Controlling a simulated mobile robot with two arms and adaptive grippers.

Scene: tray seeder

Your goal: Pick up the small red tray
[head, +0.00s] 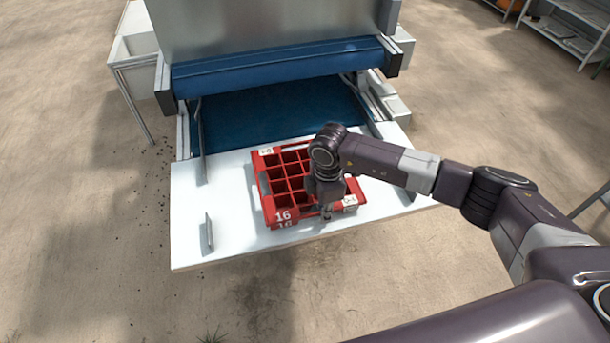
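The small red tray (268,188) lies on the white outfeed plate of the machine in the head view. It has several square cells, a white "16" on its front left corner and white labels on two other corners. My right gripper (326,214) points down at the tray's front right edge, over or at the rim. The wrist and arm hide the tray's right part. The fingers are small and partly hidden, so I cannot tell whether they are closed on the rim. My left gripper is not in view.
The white plate (205,185) has bare room left of the tray and small upright metal guides (209,232) near its sides. Behind it stand a blue belt (275,115) and a blue roller (280,66). Grey shelving (570,30) stands far right. The floor is clear.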

